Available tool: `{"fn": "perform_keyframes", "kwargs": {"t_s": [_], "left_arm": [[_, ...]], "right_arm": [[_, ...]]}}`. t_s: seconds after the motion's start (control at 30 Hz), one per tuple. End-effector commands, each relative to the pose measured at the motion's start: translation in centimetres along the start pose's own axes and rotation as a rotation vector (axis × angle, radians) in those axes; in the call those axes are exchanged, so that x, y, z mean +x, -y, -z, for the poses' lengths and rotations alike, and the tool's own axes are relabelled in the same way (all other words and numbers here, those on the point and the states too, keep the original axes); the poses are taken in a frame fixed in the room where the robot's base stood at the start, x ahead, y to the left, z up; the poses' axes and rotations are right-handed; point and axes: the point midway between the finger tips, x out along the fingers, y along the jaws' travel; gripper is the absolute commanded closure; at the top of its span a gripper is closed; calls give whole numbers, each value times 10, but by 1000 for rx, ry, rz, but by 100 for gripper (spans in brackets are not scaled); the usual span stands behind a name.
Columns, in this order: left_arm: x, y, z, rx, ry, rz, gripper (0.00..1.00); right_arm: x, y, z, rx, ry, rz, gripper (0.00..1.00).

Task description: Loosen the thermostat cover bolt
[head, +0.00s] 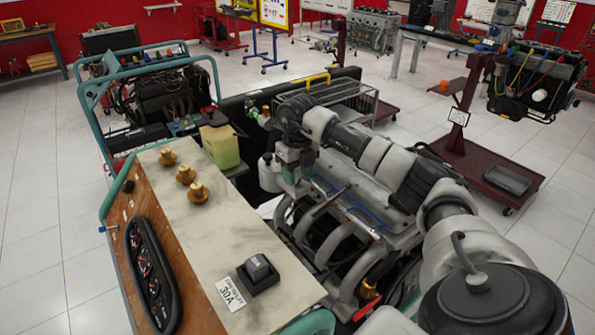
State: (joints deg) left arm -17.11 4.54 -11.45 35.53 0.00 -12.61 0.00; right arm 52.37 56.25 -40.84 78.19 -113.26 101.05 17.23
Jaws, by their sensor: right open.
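The engine (345,215) of the trainer stands in the middle of the head view, with a grey top cover and curved grey pipes. My right arm reaches over it from the lower right. My right gripper (291,172) points down at the far left end of the engine, next to a pale round reservoir (269,173). Its jaws are open, though the fingertips are small and partly merge with the parts behind. I cannot make out the thermostat cover or its bolt; the arm and gripper cover part of that area. My left gripper is not in view.
A control panel box (240,240) with brass knobs, gauges and a black switch stands in front of the engine. A yellowish container (220,146) is behind it. A wire rack (345,97) is beyond the engine. A dark red stand (485,165) is at right. Open tiled floor lies left.

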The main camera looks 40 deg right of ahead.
Motion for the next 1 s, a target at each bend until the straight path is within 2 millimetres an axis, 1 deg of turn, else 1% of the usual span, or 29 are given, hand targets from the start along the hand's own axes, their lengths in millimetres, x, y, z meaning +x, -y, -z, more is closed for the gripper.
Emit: {"fn": "perform_keyframes", "kwargs": {"t_s": [0.1, 0.13, 0.4, 0.43, 0.73, 0.87, 1.0], "left_arm": [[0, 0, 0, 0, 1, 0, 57], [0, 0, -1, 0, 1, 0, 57], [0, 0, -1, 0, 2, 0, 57], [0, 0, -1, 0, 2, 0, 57], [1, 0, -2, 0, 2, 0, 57], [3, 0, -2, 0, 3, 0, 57], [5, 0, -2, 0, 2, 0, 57]], "right_arm": [[0, 0, 0, 0, 0, 0, 54], [0, 0, 0, 0, 0, 0, 57], [0, 0, 0, 0, 0, 0, 99], [0, 0, 0, 0, 0, 0, 100], [0, 0, 0, -35, 0, -1, 100], [0, 0, 0, -93, 0, -1, 100], [0, 0, 0, -191, 2, 0, 100]]}}
